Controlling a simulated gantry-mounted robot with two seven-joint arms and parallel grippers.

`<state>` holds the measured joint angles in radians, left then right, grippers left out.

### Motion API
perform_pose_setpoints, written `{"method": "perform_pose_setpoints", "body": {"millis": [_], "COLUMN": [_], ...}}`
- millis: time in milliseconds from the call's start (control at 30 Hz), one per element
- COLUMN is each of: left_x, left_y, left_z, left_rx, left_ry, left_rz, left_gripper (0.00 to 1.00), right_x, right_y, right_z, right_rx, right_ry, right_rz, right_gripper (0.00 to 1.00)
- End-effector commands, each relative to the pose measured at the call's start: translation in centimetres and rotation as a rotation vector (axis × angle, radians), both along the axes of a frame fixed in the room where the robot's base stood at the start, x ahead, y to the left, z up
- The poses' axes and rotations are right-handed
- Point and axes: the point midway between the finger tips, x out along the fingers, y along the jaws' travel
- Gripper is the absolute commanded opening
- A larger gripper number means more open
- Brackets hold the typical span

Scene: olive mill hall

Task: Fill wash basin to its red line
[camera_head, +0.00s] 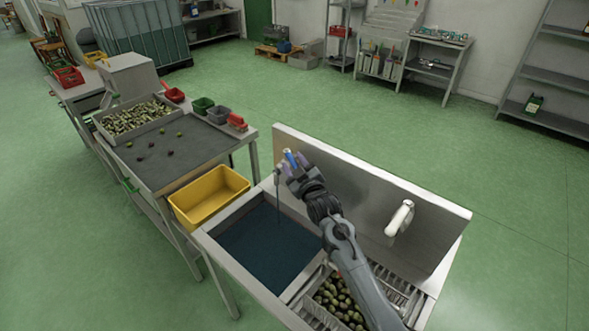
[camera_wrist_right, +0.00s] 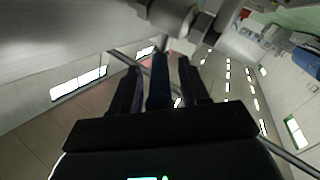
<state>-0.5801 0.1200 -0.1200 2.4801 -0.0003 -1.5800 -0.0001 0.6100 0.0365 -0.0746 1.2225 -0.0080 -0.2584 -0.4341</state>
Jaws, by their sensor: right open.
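The wash basin (camera_head: 262,246) is a rectangular metal-rimmed sink with dark blue content, apparently water. Its red line cannot be made out. A tap (camera_head: 279,172) stands out from the steel backsplash, with a thin dark vertical streak below it that may be a stream or a pipe. A blue tap lever (camera_head: 290,158) shows at my right gripper (camera_head: 295,168). In the right wrist view, the blue lever (camera_wrist_right: 159,82) lies between the two dark fingers of my right gripper (camera_wrist_right: 160,80), with gaps on both sides. My left gripper is out of view.
A slotted metal section with olives (camera_head: 340,300) lies right of the basin under my right arm. A pale curved fitting (camera_head: 401,217) juts from the backsplash (camera_head: 365,200). A yellow tub (camera_head: 208,196) and the olive sorting table (camera_head: 172,152) stand left. Green floor is open behind.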

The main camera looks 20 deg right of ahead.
Motion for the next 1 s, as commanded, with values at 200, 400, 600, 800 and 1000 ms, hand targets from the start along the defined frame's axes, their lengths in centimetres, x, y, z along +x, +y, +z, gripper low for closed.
{"method": "perform_pose_setpoints", "body": {"millis": [200,400,600,800,1000], "left_x": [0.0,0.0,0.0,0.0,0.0], "left_y": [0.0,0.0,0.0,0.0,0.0], "left_z": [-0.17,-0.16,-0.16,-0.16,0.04], "left_rx": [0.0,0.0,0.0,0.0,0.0], "left_ry": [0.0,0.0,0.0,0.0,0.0], "left_rz": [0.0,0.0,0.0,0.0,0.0], "left_gripper": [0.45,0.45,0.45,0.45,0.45], "right_x": [0.19,0.17,0.17,0.16,0.04], "right_y": [0.03,0.04,0.04,0.04,-0.25], "right_z": [0.03,0.03,0.02,0.02,0.07], "right_rx": [0.0,0.0,0.0,0.0,0.0], "right_ry": [0.0,0.0,0.0,0.0,0.0], "right_rz": [0.0,0.0,0.0,0.0,-0.012], "right_gripper": [0.45,0.36,0.05,0.0,0.0]}}
